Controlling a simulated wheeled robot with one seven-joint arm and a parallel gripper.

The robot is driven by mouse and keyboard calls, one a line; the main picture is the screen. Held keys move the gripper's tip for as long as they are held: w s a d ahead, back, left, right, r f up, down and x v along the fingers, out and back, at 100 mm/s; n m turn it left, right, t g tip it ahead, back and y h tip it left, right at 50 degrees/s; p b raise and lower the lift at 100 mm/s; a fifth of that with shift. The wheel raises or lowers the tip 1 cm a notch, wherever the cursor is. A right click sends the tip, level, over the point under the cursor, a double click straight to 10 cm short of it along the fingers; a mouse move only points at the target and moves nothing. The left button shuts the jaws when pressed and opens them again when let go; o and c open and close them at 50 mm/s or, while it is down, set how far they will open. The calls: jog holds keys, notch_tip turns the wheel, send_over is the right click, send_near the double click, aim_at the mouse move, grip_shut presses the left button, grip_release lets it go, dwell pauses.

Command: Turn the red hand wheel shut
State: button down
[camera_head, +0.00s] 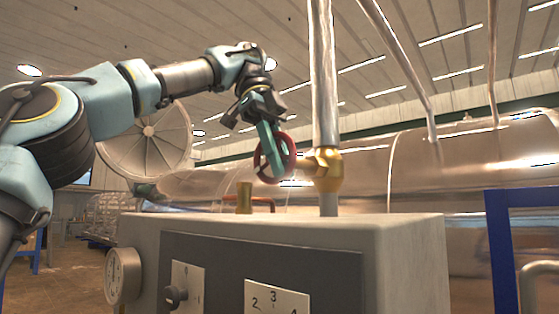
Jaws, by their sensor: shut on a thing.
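The red hand wheel (291,148) is a small upright ring beside a brass valve body (326,169) on a vertical metal pipe. My gripper (272,160) reaches down to it from the upper left. Its green fingers overlap the wheel and are shut on it. The fingers cover part of the wheel's middle, and the exact contact point is too small to make out.
A grey control cabinet (410,228) stands below the valve, with a dial gauge (123,275) and a knob (177,295). A brass fitting (244,197) rises from its top. A blue frame (498,248) is at the right. Large metal tanks (445,165) fill the background.

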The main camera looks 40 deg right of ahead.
jog(key=shift+t, duration=0.3)
jog(key=shift+t+y+p, duration=0.3)
jog(key=shift+t+p, duration=0.4)
jog(key=t, duration=0.1)
jog(key=t+y, duration=0.1)
jog(key=t, duration=0.1)
jog(key=shift+w+f+t+p, duration=0.15)
jog(key=shift+t+p, duration=0.15)
jog(key=shift+p, duration=0.1)
jog(key=t, duration=0.2)
jog(key=t+y, duration=0.1)
jog(key=t, duration=0.3)
jog(key=shift+w+a+f, duration=0.15)
jog(key=shift+w+f, duration=0.05)
jog(key=shift+w, duration=0.1)
jog(key=t, duration=0.2)
jog(key=t+y, duration=0.1)
jog(key=t, duration=0.1)
jog(key=t+y, duration=0.1)
jog(key=t, duration=0.1)
jog(key=shift+w, duration=0.4)
jog(key=t, duration=0.2)
jog(key=t+y, duration=0.1)
jog(key=t, duration=0.2)
jog(key=shift+w+a+r+t+y, duration=0.1)
jog(key=shift+w+r+t+y, duration=0.15)
jog(key=shift+t+y, duration=0.05)
